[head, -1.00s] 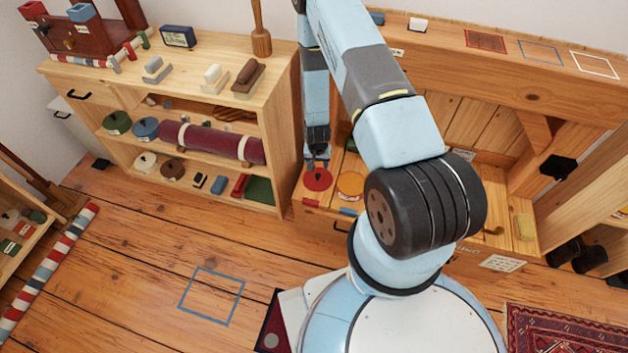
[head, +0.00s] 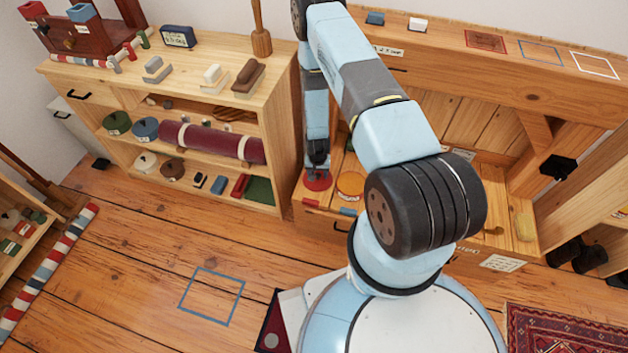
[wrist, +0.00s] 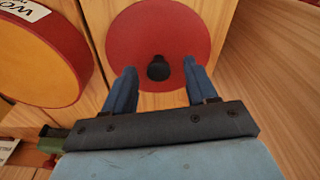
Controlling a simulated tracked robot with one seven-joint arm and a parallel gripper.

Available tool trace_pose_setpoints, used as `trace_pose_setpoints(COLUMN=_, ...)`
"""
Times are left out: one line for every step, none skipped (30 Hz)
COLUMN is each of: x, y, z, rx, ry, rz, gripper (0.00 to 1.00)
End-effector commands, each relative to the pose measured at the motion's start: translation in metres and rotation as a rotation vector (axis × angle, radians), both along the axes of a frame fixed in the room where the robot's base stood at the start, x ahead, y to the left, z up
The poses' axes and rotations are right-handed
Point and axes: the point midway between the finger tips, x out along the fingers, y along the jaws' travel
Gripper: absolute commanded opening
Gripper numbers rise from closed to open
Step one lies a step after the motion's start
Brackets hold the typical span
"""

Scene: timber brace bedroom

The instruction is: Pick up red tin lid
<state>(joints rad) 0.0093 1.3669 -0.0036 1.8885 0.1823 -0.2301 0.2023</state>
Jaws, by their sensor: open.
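The red tin lid (wrist: 158,28) is a flat red disc with a small dark knob (wrist: 158,69) near its middle. It lies on a light wooden surface. In the head view the red lid (head: 317,184) shows partly under my gripper (head: 318,168). In the wrist view my gripper (wrist: 160,88) is open, its two blue fingers over the lid on either side of the knob. There is a visible gap between each finger and the knob. Whether the fingertips touch the lid, I cannot tell.
An orange-topped round tin with a red rim (wrist: 40,60) stands close to the left of the lid in the wrist view; it also shows in the head view (head: 350,185). A wooden wall (wrist: 280,70) rises at the right. Shelves (head: 284,110) stand left of my arm.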

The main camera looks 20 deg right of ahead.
Motion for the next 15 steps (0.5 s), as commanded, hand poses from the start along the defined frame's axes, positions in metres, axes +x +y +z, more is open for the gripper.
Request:
trace_pose_setpoints(x=0.0000, y=-0.0001, z=0.0001, rx=0.000, ry=0.000, rz=0.000, gripper=0.57)
trace_pose_setpoints(x=-0.0001, y=-0.0001, z=0.0002, rx=0.000, ry=0.000, rz=0.000, gripper=0.57)
trace_pose_setpoints(x=-0.0001, y=-0.0001, z=0.0002, rx=0.000, ry=0.000, rz=0.000, gripper=0.55)
trace_pose_setpoints(x=-0.0002, y=0.0000, z=0.0002, rx=0.000, ry=0.000, rz=0.000, gripper=0.52)
trace_pose_setpoints(x=-0.0002, y=-0.0001, z=0.0002, rx=0.000, ry=0.000, rz=0.000, gripper=0.49)
trace_pose_setpoints(x=-0.0002, y=-0.0001, z=0.0002, rx=0.000, ry=0.000, rz=0.000, gripper=0.46)
trace_pose_setpoints(x=-0.0002, y=-0.0001, z=0.0002, rx=0.000, ry=0.000, rz=0.000, gripper=0.43)
trace_pose_setpoints(x=-0.0002, y=-0.0001, z=0.0003, rx=0.000, ry=0.000, rz=0.000, gripper=0.40)
trace_pose_setpoints(x=-0.0002, y=-0.0001, z=0.0003, rx=0.000, ry=0.000, rz=0.000, gripper=0.36)
trace_pose_setpoints(x=-0.0002, y=-0.0001, z=0.0003, rx=0.000, ry=0.000, rz=0.000, gripper=0.33)
trace_pose_setpoints(x=-0.0002, y=-0.0001, z=0.0003, rx=0.000, ry=0.000, rz=0.000, gripper=0.30)
trace_pose_setpoints(x=-0.0002, y=-0.0001, z=0.0003, rx=0.000, ry=0.000, rz=0.000, gripper=0.26)
trace_pose_setpoints(x=-0.0002, y=-0.0002, z=0.0003, rx=0.000, ry=0.000, rz=0.000, gripper=0.24)
trace_pose_setpoints(x=-0.0002, y=-0.0002, z=0.0003, rx=0.000, ry=0.000, rz=0.000, gripper=0.21)
trace_pose_setpoints(x=-0.0003, y=-0.0002, z=0.0003, rx=0.000, ry=0.000, rz=0.000, gripper=0.17)
